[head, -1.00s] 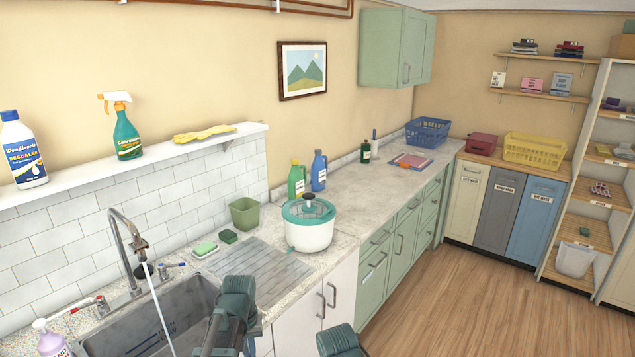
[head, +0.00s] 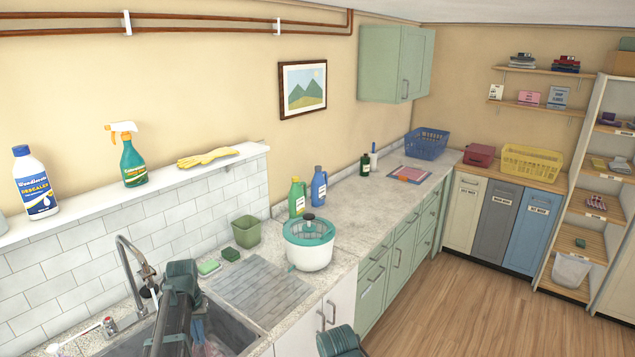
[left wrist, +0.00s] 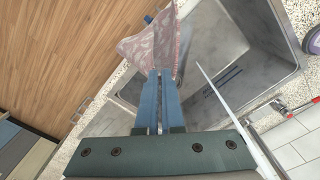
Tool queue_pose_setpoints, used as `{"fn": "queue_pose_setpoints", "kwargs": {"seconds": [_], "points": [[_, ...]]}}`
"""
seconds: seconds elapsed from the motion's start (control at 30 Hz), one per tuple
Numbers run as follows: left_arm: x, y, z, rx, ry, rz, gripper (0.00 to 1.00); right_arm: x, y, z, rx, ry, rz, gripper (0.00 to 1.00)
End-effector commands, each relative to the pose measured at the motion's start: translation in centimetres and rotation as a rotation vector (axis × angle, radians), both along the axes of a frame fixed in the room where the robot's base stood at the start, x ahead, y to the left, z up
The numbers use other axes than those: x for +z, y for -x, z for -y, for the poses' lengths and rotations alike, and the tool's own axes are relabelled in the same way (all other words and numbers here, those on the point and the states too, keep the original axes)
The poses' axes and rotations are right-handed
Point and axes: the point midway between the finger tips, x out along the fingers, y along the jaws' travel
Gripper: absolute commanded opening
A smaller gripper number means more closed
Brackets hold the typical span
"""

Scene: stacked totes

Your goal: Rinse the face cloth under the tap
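My left gripper (left wrist: 160,78) is shut on the face cloth (left wrist: 152,45), a pinkish patterned cloth that hangs from its blue fingertips. In the left wrist view the cloth is at the sink's edge, apart from the white stream of water (left wrist: 220,96), which runs to its right. In the head view only a small pale piece of the cloth (head: 207,346) shows at the bottom, over the sink (head: 232,335). The metal tap (head: 133,262) stands behind my left arm, which hides the water there. My right gripper's fingers are out of view.
The counter beyond is mostly clear. A shelf (head: 95,198) holds bottles and yellow gloves.

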Motion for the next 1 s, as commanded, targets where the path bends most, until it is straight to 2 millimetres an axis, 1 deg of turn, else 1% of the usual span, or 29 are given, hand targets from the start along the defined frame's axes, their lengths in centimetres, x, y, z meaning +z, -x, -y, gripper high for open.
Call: {"fn": "queue_pose_setpoints", "kwargs": {"seconds": [0.03, 0.1, 0.2, 0.4, 0.57, 1.0], "points": [[1.0, -0.5, -0.9, 0.002, 0.0, 0.0, 0.0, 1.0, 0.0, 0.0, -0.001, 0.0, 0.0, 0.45], [1.5, -0.8, -1.8, 0.001, 0.0, 0.0, 0.0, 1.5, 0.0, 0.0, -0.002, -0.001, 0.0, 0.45], [2.1, -1.1, -2.9, 0.001, 0.0, 0.0, 0.0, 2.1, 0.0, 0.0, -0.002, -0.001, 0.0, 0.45], [2.7, -1.5, -4.2, 0.001, 0.0, 0.0, 0.0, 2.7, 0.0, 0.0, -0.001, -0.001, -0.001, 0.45], [2.8, -1.6, -4.5, 0.0, 0.0, 0.0, 0.0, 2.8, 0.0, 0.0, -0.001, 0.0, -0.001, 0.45], [2.5, -1.7, -4.6, -0.001, 0.0, 0.0, 0.0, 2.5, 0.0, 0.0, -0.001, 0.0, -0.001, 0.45]]}}
